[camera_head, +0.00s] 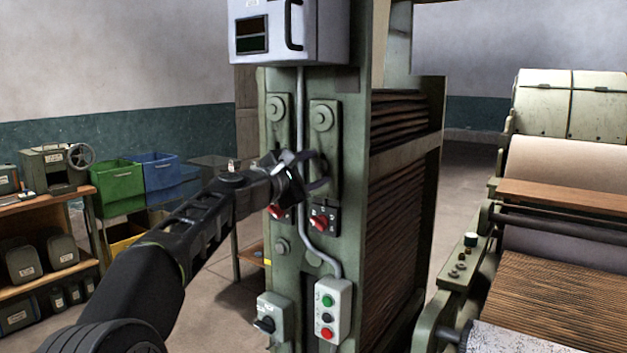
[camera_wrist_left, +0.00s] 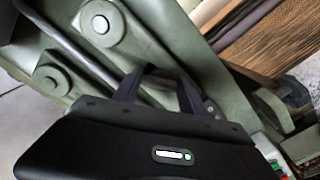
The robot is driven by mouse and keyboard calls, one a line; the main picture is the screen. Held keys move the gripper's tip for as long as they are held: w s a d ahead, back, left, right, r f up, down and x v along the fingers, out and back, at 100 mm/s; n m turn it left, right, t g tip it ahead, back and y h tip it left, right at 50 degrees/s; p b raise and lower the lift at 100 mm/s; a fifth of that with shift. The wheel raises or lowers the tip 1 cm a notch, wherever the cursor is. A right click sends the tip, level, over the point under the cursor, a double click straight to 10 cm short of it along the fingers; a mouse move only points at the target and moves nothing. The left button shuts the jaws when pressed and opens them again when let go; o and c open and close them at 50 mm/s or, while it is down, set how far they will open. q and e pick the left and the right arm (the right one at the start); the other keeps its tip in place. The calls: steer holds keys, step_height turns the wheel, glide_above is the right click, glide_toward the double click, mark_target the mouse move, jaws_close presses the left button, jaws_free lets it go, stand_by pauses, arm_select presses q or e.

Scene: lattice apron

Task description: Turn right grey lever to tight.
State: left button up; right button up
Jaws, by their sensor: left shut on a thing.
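The right grey lever (camera_head: 323,118) is a grey-green arm with a round pivot at its top, on the front of the green machine post. It hangs down from its pivot, close to upright. My left gripper (camera_head: 318,172) is at its lower part and shut on it; the fingers hide some of the lever there. In the left wrist view the right lever's pivot (camera_wrist_left: 100,24) shows above the fingers (camera_wrist_left: 160,78). The left grey lever (camera_head: 276,110) hangs beside it, apart from my fingers. I cannot read any tight mark. My right gripper is not in view.
Red rotary switches (camera_head: 322,222) sit just below the levers. A button box (camera_head: 327,312) is lower on the post. A grey cabinet (camera_head: 280,30) juts out above. A conduit (camera_head: 301,110) runs between the levers. A shelf with bins (camera_head: 118,180) stands left.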

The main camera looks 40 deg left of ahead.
arm_select(q)
steer(key=m+b, duration=0.2)
steer(key=m, duration=0.1)
steer(key=m+b, duration=0.1)
steer(key=shift+d+f, duration=0.1)
steer(key=shift+f, duration=0.15)
steer(key=shift+m+b, duration=0.7)
steer(key=shift+m, duration=0.6)
steer(key=o, duration=1.4)
steer(key=shift+r, duration=0.1)
steer(key=shift+c, duration=0.2)
steer(key=s+b, duration=0.2)
steer(key=s, duration=0.5)
steer(key=shift+s, duration=0.4)
